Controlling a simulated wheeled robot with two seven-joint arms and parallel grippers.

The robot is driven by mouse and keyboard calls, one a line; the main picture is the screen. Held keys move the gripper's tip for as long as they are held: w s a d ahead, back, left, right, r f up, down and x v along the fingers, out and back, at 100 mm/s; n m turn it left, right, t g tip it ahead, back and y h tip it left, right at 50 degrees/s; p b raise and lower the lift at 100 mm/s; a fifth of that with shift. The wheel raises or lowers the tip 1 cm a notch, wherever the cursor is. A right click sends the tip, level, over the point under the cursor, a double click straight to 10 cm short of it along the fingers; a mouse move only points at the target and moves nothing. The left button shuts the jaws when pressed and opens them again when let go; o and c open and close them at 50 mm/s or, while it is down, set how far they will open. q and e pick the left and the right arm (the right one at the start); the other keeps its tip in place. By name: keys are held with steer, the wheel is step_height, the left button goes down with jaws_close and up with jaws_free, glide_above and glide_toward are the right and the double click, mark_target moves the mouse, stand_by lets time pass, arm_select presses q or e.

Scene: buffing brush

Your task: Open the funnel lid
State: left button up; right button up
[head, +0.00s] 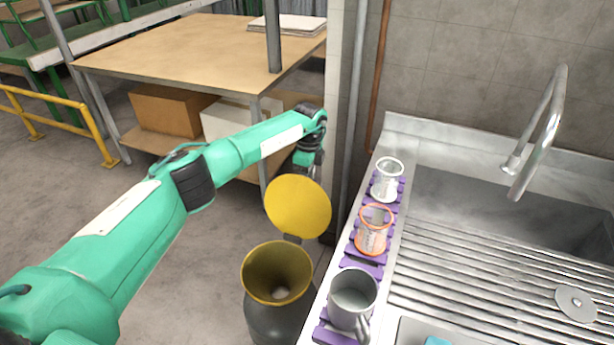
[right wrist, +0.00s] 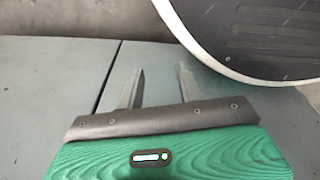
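The funnel (head: 262,276) is a yellow cone set in the top of a dark grey can on the floor, beside the sink counter. Its round yellow lid (head: 298,207) stands raised on a hinge at the funnel's back right edge, so the funnel mouth is uncovered. My left gripper (head: 307,161) points down just behind the lid's upper edge. The lid hides its fingertips, so I cannot tell whether they touch it or are open. My right gripper (right wrist: 161,70) shows only in the right wrist view, with its two fingers apart and nothing between them.
A purple slatted rack (head: 364,258) on the counter holds a white-rimmed strainer (head: 386,180), an orange-rimmed one (head: 373,232) and a grey mug (head: 351,300). The sink (head: 480,205) is at right. A wooden table (head: 190,50) stands behind my left arm. A white-rimmed round object (right wrist: 250,35) is near my right gripper.

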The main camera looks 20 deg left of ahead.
arm_select(q)
steer(key=shift+r, duration=0.4)
arm_select(e)
steer(key=shift+r, duration=0.1)
arm_select(q)
steer(key=shift+s+r, duration=0.1)
arm_select(e)
steer(key=shift+a, duration=0.1)
